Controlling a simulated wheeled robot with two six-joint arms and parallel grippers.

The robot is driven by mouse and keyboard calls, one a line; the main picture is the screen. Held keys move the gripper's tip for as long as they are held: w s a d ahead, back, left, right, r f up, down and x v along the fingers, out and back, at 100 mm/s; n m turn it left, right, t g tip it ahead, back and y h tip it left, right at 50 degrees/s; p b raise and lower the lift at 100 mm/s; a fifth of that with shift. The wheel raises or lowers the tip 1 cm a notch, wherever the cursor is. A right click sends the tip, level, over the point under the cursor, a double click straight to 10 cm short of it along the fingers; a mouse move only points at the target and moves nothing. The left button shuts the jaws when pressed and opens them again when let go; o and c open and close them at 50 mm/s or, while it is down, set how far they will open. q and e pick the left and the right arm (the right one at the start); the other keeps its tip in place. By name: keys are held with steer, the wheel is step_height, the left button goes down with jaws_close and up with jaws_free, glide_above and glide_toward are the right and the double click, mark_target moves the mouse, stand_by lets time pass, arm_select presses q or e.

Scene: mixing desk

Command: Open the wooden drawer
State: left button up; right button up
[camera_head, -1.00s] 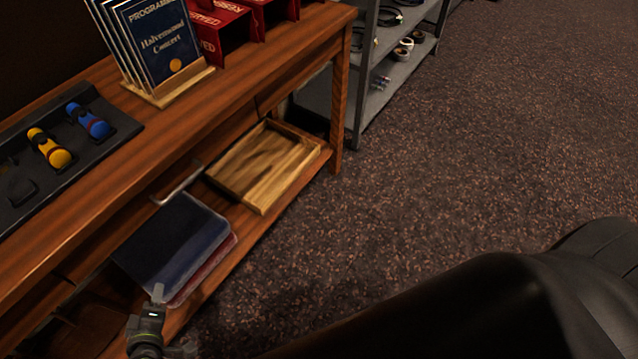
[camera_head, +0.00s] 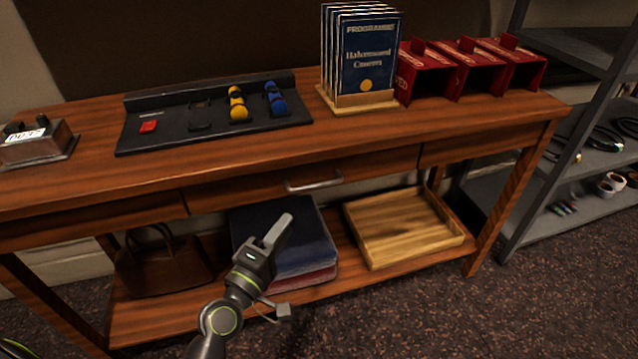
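The wooden drawer (camera_head: 240,189) is in the middle of the desk's front, under the desktop. Its front looks flush with the desk, so it appears closed. A silver bar handle (camera_head: 314,183) is fixed to it. My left gripper (camera_head: 277,231) is in front of the desk, pointing up and right, below and left of the handle in the picture and apart from it. It appears empty; its fingers overlap in this view, so I cannot tell whether it is open. My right gripper is out of view.
The desktop (camera_head: 210,164) holds a black tray (camera_head: 170,140), programme booklets (camera_head: 366,60) and red boxes (camera_head: 428,73). On the lower shelf (camera_head: 160,315) are a brown bag (camera_head: 160,265), dark folded items (camera_head: 285,235) and a wooden tray (camera_head: 400,228). A grey rack (camera_head: 575,225) stands right.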

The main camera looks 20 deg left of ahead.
mark_target(315, 184)
arm_select(q)
steer(key=shift+p+x, duration=1.25)
steer(key=shift+x, duration=5.4)
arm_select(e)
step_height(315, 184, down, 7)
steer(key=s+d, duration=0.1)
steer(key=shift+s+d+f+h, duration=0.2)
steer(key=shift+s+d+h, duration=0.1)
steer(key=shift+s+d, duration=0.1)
arm_select(q)
steer(key=shift+c, duration=0.2)
steer(key=shift+f, duration=0.1)
jaws_close()
